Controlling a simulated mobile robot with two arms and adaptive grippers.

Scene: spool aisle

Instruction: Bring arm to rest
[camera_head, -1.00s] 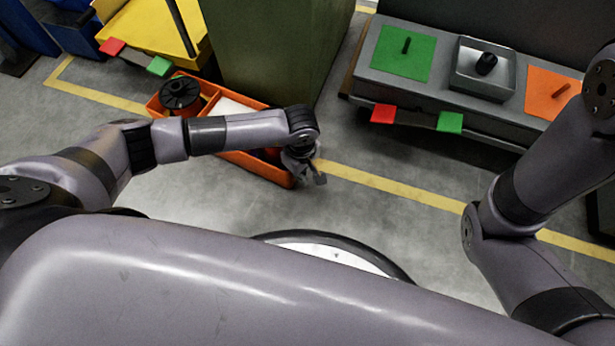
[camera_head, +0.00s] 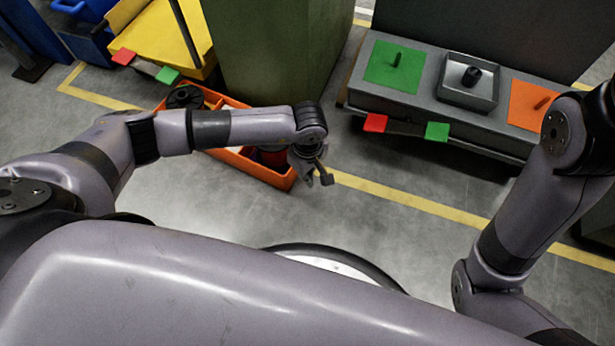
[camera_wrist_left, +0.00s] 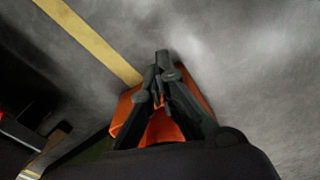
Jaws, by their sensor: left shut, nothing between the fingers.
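My left gripper (camera_head: 318,177) hangs at the end of the left arm, just off the right end of the orange tray (camera_head: 270,177) in the head view. Its fingers are shut with nothing between them. In the left wrist view the shut fingers (camera_wrist_left: 160,68) show in front of the orange tray (camera_wrist_left: 204,97). My right arm stands at the right of the head view, bent upward; its gripper is out of the picture.
The orange tray holds a dark spool (camera_head: 184,97) and a red item, partly hidden by my left arm. A grey bench (camera_head: 430,97) with green and orange squares stands at the back right. A green cabinet (camera_head: 270,50) stands behind the tray. Floor in front is clear.

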